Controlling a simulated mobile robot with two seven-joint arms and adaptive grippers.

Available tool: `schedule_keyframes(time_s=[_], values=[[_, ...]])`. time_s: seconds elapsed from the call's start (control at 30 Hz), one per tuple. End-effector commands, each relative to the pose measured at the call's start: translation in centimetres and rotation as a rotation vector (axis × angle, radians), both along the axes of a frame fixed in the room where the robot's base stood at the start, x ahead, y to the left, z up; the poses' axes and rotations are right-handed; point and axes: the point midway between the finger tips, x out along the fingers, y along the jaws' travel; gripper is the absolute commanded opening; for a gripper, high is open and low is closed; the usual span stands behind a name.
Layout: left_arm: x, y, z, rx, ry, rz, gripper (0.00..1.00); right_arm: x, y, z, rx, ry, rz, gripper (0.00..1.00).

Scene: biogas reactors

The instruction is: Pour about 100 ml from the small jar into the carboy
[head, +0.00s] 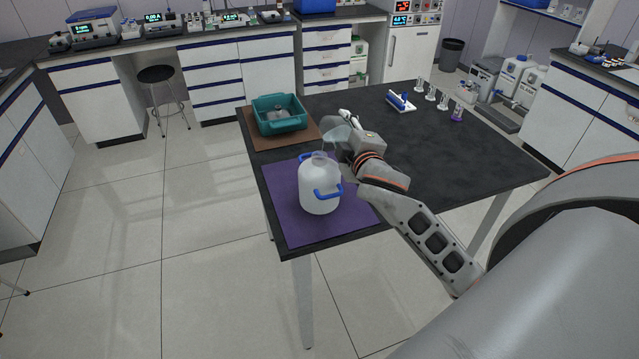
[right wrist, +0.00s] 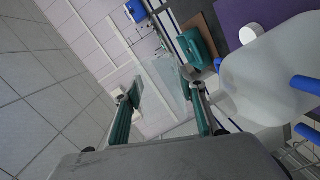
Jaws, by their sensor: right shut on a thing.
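The carboy (head: 319,190), a translucent white bottle with blue handles, stands upright on a purple mat (head: 285,222). It also shows large at the right of the right wrist view (right wrist: 268,80). My right gripper (head: 347,136) is just above and behind the carboy's mouth. It is shut on the small jar (head: 335,136), a clear vessel that is hard to make out. The jar is faint between the fingers in the right wrist view (right wrist: 166,84). Its tilt and liquid level cannot be told. My left gripper is not in view.
A teal tray (head: 263,122) with a greyish item inside sits on a brown mat (head: 255,141). The table's middle is clear.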

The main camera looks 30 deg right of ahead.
Motion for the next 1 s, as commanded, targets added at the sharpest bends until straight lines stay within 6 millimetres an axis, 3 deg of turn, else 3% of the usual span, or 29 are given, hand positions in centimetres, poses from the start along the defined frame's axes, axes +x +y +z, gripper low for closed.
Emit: schedule_keyframes(time_s=[0.3, 1.0], values=[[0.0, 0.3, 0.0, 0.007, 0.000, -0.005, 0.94, 0.0, -0.3, -0.2, 0.257, 0.003, 0.001, 0.10], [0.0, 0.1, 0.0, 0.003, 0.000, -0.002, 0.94, 0.2, -4.7, 3.5, 0.257, 0.003, 0.001, 0.10]])
